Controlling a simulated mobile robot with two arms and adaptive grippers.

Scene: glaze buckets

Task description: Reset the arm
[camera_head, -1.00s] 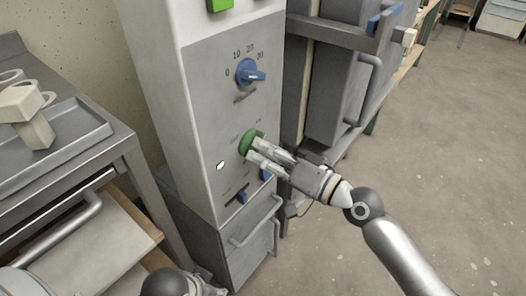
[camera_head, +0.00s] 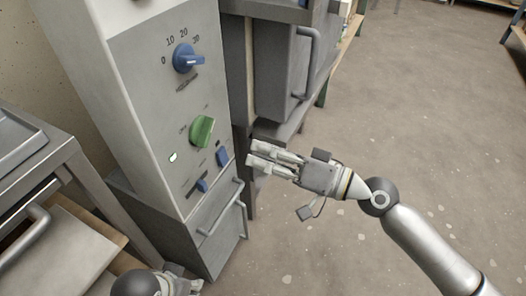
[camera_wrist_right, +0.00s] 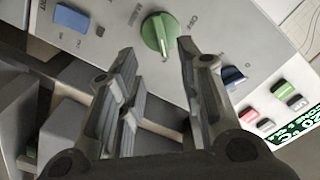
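My right gripper (camera_head: 256,155) is held in the air to the right of the grey control panel, with its fingers pointing at it. In the right wrist view its two fingers (camera_wrist_right: 158,75) are apart with nothing between them. A green knob (camera_head: 202,131) on the panel is clear of the fingers. The green knob also shows beyond the fingertips in the right wrist view (camera_wrist_right: 160,35). My left gripper (camera_head: 180,286) is only partly in view at the bottom edge, and its fingers cannot be made out.
The control panel (camera_head: 150,75) has a blue dial (camera_head: 187,59), a blue slider (camera_head: 202,186) and a blue switch (camera_head: 223,156). A grey cabinet with a handle (camera_head: 310,60) stands behind my right gripper. The floor (camera_head: 420,110) on the right is open.

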